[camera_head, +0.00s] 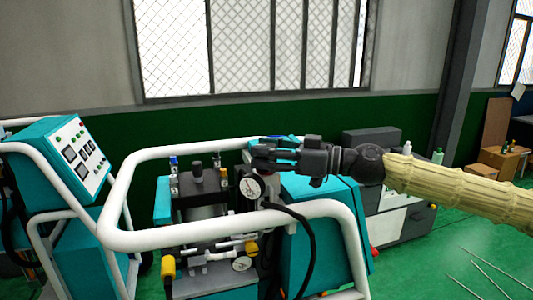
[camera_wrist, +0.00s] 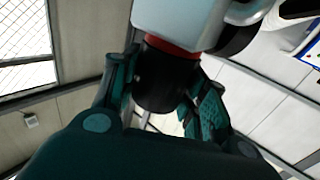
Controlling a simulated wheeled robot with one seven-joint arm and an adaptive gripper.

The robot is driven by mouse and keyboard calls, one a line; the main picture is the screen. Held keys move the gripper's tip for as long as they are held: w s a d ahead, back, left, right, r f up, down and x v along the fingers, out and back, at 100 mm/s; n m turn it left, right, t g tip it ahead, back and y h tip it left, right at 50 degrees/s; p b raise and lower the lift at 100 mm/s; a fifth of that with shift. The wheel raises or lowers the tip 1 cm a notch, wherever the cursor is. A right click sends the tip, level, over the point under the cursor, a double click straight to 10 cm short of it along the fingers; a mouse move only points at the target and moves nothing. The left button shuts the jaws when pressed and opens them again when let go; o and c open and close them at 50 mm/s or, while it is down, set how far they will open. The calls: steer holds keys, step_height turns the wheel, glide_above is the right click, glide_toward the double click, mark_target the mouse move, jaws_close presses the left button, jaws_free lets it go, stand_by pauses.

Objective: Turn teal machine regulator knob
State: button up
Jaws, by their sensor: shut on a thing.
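My gripper (camera_head: 268,152) reaches in from the right over the teal machine (camera_head: 325,215), above and behind the front white tube rail. In the wrist view, my gripper (camera_wrist: 163,95) has one teal finger on each side of the black regulator knob (camera_wrist: 160,72) and is shut on it. A red ring (camera_wrist: 172,46) sits between the knob and a pale grey-blue housing (camera_wrist: 185,18). In the head view, my gripper hides the knob.
A round pressure gauge (camera_head: 250,187) stands just below my gripper, and a black hose curves beside it. White tube rails (camera_head: 190,238) surround the machine. A teal control panel (camera_head: 75,153) is at left.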

steer(key=shift+w+f+b, duration=0.1)
steer(key=shift+f+b, duration=0.1)
steer(key=shift+b, duration=0.75)
steer(key=n+g+b, duration=0.1)
steer(key=b, duration=0.4)
steer(key=shift+g+b, duration=0.4)
steer(key=shift+r+n+g+b, duration=0.3)
steer(key=shift+n+g+b, duration=0.15)
steer(key=shift+b, duration=0.5)
steer(key=o, duration=1)
steer(key=shift+o, duration=0.2)
steer(key=shift+d, duration=0.1)
steer(key=d, duration=0.4)
steer(key=s+d, duration=0.1)
steer(key=d, duration=0.7)
steer(key=shift+s, duration=0.25)
